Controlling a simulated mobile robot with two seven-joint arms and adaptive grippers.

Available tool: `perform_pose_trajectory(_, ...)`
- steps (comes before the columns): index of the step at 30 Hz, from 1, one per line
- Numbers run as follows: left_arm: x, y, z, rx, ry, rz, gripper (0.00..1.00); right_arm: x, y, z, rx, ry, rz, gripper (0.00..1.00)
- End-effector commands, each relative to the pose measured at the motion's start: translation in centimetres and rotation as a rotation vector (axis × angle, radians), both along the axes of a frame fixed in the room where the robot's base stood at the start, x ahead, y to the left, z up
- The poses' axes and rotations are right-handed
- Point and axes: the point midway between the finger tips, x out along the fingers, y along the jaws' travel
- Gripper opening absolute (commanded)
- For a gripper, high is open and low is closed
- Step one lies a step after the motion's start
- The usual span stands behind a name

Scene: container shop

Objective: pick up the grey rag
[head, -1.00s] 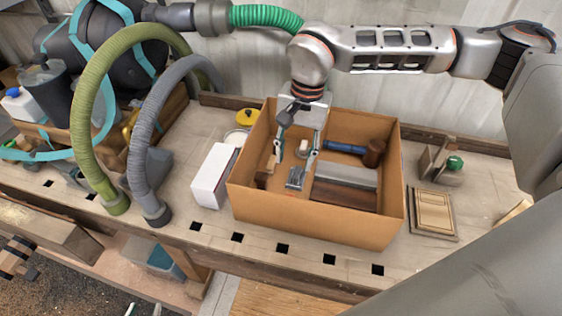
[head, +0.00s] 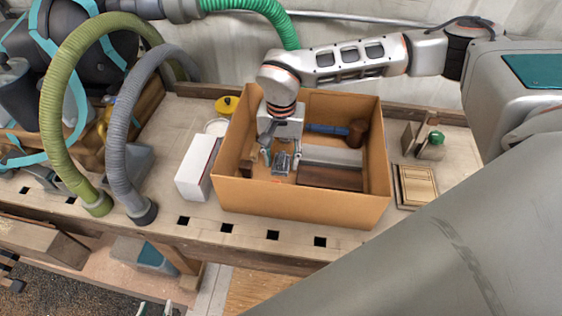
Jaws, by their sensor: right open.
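An open cardboard box (head: 300,203) stands on the workbench. My right gripper (head: 281,161) reaches down into its left half, with its two fingers apart. A small grey metallic-looking item (head: 281,168) lies between or just below the fingertips; I cannot tell whether they touch it. I cannot make out a grey rag for certain. A flat grey piece (head: 332,155) lies in the right part of the box, beside a dark brown board (head: 330,177).
A blue-handled mallet (head: 328,129) lies along the box's back. A white carton (head: 193,170) stands left of the box, a wooden panel (head: 416,186) right. Hoses (head: 122,150) arch at the left. The box walls surround my right gripper.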

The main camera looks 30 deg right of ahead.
Motion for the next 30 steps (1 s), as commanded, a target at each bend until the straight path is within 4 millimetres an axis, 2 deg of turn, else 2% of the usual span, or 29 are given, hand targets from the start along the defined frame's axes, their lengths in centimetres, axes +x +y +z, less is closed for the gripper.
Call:
perform_pose_trajectory(4, 0.0, 0.0, 0.1, 0.0, -0.001, 0.0, 0.36, 0.0, 0.0, 0.0, 0.0, 0.0, 0.0, 0.38)
perform_pose_trajectory(7, 0.0, 0.0, 0.1, 0.0, -0.001, 0.0, 0.36, 0.0, 0.0, 0.1, 0.0, 0.0, 0.0, 0.13)
perform_pose_trajectory(20, 0.1, 0.0, 0.1, 0.001, -0.001, 0.0, 0.36, 0.1, 0.0, 0.4, 0.0, -0.001, 0.0, 0.13)
perform_pose_trajectory(26, 0.1, 0.0, 0.4, 0.0, -0.003, 0.0, 0.36, 0.1, 0.0, 2.5, 0.001, -0.003, 0.0, 0.13)
perform_pose_trajectory(30, 0.1, 0.0, 0.5, -0.002, -0.004, 0.001, 0.36, 0.2, 0.0, 5.4, 0.002, -0.006, 0.001, 0.13)
